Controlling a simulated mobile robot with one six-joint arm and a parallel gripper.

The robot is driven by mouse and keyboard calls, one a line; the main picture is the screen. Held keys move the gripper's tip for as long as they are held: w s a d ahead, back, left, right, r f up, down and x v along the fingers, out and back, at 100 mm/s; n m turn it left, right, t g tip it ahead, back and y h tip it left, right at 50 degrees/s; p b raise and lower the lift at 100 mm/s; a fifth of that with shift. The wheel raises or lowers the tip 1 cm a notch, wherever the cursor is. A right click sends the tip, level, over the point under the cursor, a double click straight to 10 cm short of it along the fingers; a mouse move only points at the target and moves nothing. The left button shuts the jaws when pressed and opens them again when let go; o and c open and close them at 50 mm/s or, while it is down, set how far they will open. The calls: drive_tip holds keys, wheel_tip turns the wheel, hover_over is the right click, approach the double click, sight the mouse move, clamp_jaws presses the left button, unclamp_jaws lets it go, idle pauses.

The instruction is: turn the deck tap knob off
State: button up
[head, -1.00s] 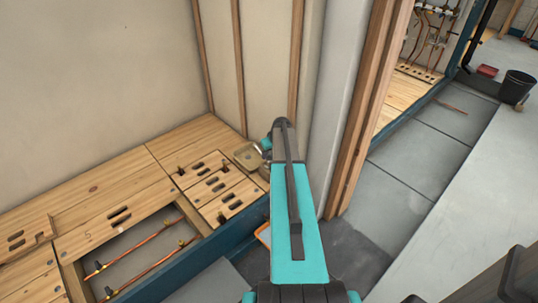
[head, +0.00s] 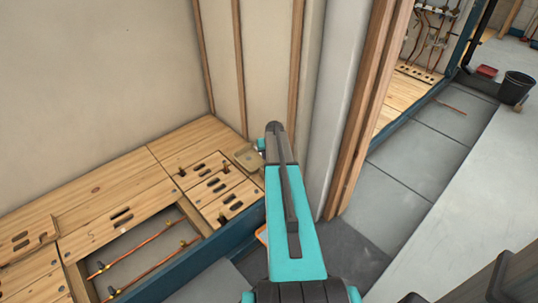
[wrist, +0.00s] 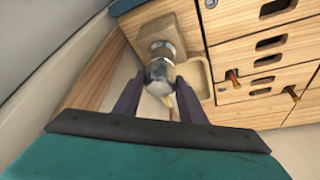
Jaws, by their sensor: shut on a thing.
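The deck tap knob (wrist: 160,69) is a shiny, rounded metal piece in the upper middle of the wrist view. A metal collar and a wooden block (wrist: 157,32) show behind it. My gripper (wrist: 160,82) has its two dark fingers on either side of the knob and is shut on it. The exact contact at the fingertips is hard to make out. In the head view my own arm hides the knob and the fingers. I cannot read the knob's turn position.
A shallow beige tray (head: 248,157) sits beside the tap; it also shows in the wrist view (wrist: 197,78). Slotted wooden floor panels (head: 212,180) lie to the left, with copper pipes (head: 140,252) in an open bay. A grey wall edge (head: 338,110) stands close right of my arm.

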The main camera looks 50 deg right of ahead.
drive_tip(key=m, duration=0.1)
drive_tip(key=m+h+p, duration=0.1)
drive_tip(key=m, duration=0.1)
drive_tip(key=shift+w+a+g, duration=0.15)
drive_tip(key=shift+w+g, duration=0.1)
drive_tip(key=shift+g, duration=0.15)
drive_tip(key=m+g, duration=0.1)
drive_tip(key=m, duration=0.2)
drive_tip(key=shift+w+m+h, duration=0.1)
drive_tip(key=shift+m+h, duration=0.2)
drive_tip(key=shift+m, duration=0.1)
drive_tip(key=m+g, duration=0.1)
drive_tip(key=m, duration=0.3)
drive_tip(key=shift+w+g, duration=0.15)
drive_tip(key=shift+g, duration=0.25)
drive_tip(key=shift+m+g, duration=0.5)
drive_tip(key=shift+m, duration=1)
drive_tip(key=o, duration=1.1)
drive_tip(key=shift+c, duration=0.2)
drive_tip(key=shift+s, duration=0.2)
